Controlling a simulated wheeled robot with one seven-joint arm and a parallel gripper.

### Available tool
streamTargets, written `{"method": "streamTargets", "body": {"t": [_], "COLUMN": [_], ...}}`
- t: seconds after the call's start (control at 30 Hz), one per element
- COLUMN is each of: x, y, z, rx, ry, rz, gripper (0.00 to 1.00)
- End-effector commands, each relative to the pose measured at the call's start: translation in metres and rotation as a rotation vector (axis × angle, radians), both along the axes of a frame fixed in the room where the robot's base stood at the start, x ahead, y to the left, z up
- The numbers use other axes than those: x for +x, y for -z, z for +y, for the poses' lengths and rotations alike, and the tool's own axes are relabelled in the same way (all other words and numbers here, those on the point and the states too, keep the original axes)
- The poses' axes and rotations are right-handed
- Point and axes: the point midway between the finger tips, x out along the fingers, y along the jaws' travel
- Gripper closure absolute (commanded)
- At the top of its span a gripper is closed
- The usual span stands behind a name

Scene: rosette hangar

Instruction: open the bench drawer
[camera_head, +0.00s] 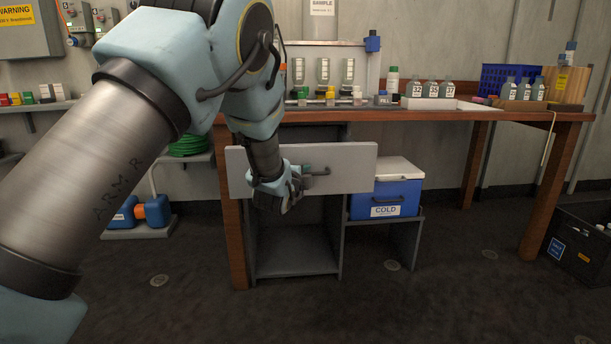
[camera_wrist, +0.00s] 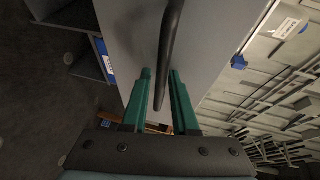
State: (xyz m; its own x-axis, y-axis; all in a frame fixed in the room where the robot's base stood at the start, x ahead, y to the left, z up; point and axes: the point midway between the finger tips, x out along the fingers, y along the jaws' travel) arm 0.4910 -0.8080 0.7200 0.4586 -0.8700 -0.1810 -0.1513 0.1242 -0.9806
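The drawer front (camera_head: 345,165) is a pale grey panel under the bench top. It overlaps the left bench leg and stands forward of the cabinet, so it looks pulled out. Its dark bar handle (camera_head: 322,173) shows just right of my gripper (camera_head: 302,170). In the wrist view the handle (camera_wrist: 172,40) runs down between the two green fingers of my gripper (camera_wrist: 160,75). The fingers are apart, with a narrow gap visible beside the bar, nearer the right finger. The drawer front (camera_wrist: 130,35) fills the middle of that view. The drawer's inside is hidden.
The wooden bench (camera_head: 500,116) carries bottles, trays and a blue crate (camera_head: 505,78). A blue cooler (camera_head: 385,198) stands right of the open cabinet (camera_head: 295,272). A black crate (camera_head: 585,245) is at far right. The floor in front is clear.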

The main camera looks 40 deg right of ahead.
Motion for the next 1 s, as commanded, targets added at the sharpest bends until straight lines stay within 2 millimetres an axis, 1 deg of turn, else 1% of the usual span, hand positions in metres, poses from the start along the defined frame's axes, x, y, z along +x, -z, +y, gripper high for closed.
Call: {"method": "streamTargets", "body": {"t": [0.17, 0.27, 0.37, 0.6, 0.7, 0.83, 1.0], "x": [0.000, -0.004, -0.011, -0.033, -0.041, -0.047, -0.050], "y": [-0.001, -0.002, -0.005, -0.014, -0.016, -0.019, -0.019], "z": [0.001, 0.008, 0.021, 0.063, 0.077, 0.089, 0.094], "rx": [0.000, 0.001, 0.000, 0.001, 0.001, 0.000, 0.000], "ry": [0.000, 0.000, 0.000, 0.000, 0.000, 0.000, 0.000], "rz": [0.000, 0.000, 0.001, 0.000, 0.000, 0.000, 0.000], "gripper": [0.73, 0.73, 0.73, 0.73, 0.73, 0.73, 0.73]}}
